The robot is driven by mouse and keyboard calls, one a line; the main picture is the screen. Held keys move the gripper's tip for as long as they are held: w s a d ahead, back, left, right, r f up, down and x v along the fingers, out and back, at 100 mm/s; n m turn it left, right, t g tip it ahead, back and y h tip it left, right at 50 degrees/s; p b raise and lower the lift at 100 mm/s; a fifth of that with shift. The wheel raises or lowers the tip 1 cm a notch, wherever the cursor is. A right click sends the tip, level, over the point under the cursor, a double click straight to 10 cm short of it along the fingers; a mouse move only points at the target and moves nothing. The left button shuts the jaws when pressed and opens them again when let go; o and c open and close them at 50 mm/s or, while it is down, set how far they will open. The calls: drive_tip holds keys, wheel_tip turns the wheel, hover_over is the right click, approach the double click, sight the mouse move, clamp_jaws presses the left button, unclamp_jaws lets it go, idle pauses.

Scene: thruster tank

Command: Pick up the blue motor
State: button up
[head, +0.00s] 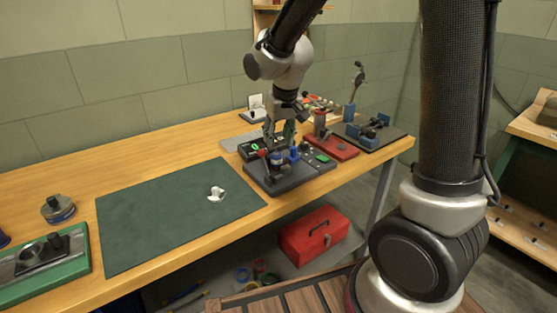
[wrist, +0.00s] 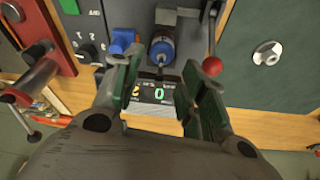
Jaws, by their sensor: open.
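The blue motor (head: 277,158), a small upright cylinder with a blue body, stands in the dark grey test fixture (head: 290,181). In the wrist view the blue motor (wrist: 162,47) shows a dark shaft end towards the camera. My gripper (head: 280,138) is above the fixture, pointing down. In the wrist view my gripper (wrist: 163,72) is open and empty, its green-padded fingers on either side of the picture's middle. The motor appears just past the fingertips, between their lines; contact cannot be seen. A separate blue block (head: 294,153) stands close beside the motor.
A red-knobbed lever (wrist: 211,66) stands close beside the motor. A display with green digits (wrist: 159,94) lies below it in the wrist view. A red fixture (head: 331,146) is to the right. The green mat (head: 150,220) is mostly clear, with a small silver part (head: 216,193).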

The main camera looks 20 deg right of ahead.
sight(276, 151)
drive_tip(key=x, duration=0.6)
drive_tip(key=shift+s, duration=0.1)
drive_tip(key=shift+c, duration=0.2)
drive_tip(key=c, duration=0.8)
drive_tip(key=shift+r, duration=0.1)
